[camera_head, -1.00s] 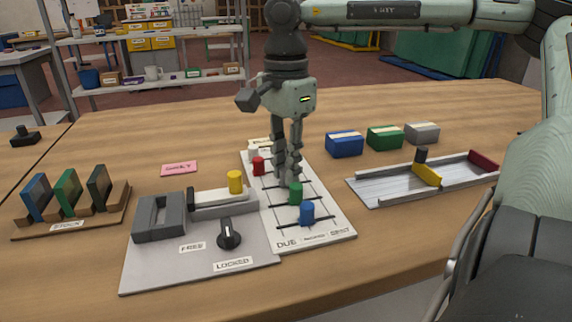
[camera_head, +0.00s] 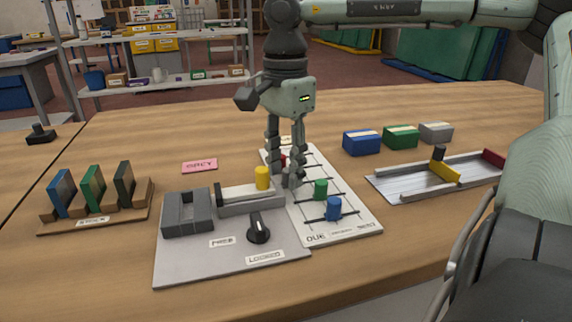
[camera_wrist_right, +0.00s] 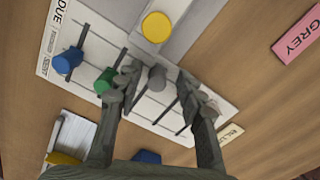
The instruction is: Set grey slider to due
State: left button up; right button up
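The slider board (camera_head: 356,222) is white, with tracks across it and DUE at the left of its front edge. The grey slider (camera_wrist_right: 157,78) stands between my right gripper's fingers (camera_wrist_right: 166,92), near the DUE edge of its track, with gaps visible beside it. My right gripper (camera_head: 286,182) points down at the board's left side, fingers spread. The fingers largely hide the grey slider in the head view. The green slider (camera_head: 320,189) and blue slider (camera_head: 334,209) stand nearer the front, towards the right. The red slider (camera_head: 283,161) is partly hidden behind the fingers. My left gripper is out of view.
Left of the board is a grey panel (camera_head: 190,265) with a black knob (camera_head: 259,228) and a yellow peg (camera_head: 262,178). A pink GREY card (camera_head: 199,165) lies behind. Blue, green and grey boxes (camera_head: 401,137) and a metal tray (camera_head: 400,190) stand right.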

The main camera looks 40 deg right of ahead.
aim_at(286, 170)
jog(key=shift+d+r, duration=0.1)
notch_tip(286, 170, up, 12)
dwell(0.5)
jog(key=shift+s, duration=0.1)
dwell(0.5)
